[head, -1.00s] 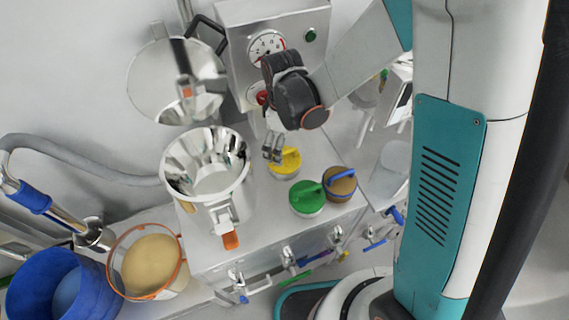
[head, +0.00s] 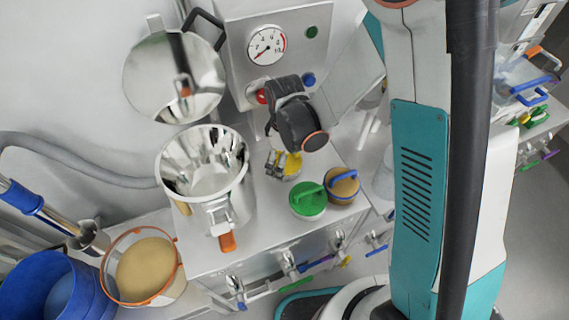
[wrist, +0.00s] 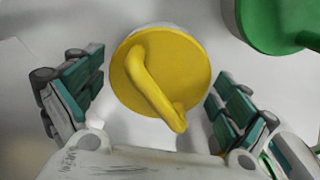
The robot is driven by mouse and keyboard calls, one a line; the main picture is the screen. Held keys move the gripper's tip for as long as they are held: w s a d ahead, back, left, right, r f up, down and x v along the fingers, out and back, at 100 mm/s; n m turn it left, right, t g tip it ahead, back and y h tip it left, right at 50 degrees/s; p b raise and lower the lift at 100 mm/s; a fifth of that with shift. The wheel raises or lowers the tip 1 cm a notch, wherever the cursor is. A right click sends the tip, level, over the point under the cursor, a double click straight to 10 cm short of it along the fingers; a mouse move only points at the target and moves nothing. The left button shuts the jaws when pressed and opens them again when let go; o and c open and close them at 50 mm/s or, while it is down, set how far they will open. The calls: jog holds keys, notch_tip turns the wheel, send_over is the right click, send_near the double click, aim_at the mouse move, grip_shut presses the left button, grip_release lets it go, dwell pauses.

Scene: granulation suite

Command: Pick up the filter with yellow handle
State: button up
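The filter with yellow handle (wrist: 190,72) is a round yellow disc with a raised yellow handle bar, seen from above in the wrist view. In the head view the yellow filter (head: 293,166) stands on the steel counter, partly hidden by my gripper. My gripper (wrist: 155,95) is open, with one finger on each side of the yellow filter and gaps between the fingers and the disc. In the head view my gripper (head: 276,165) points down at the filter.
A green-handled filter (head: 307,200) and a brown one with a blue handle (head: 342,186) stand close to the right. A steel bowl (head: 203,175) with an open lid (head: 175,80) is on the left. A gauge panel (head: 268,48) rises behind.

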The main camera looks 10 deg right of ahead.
jog(key=c, duration=0.6)
jog(key=shift+r, duration=0.1)
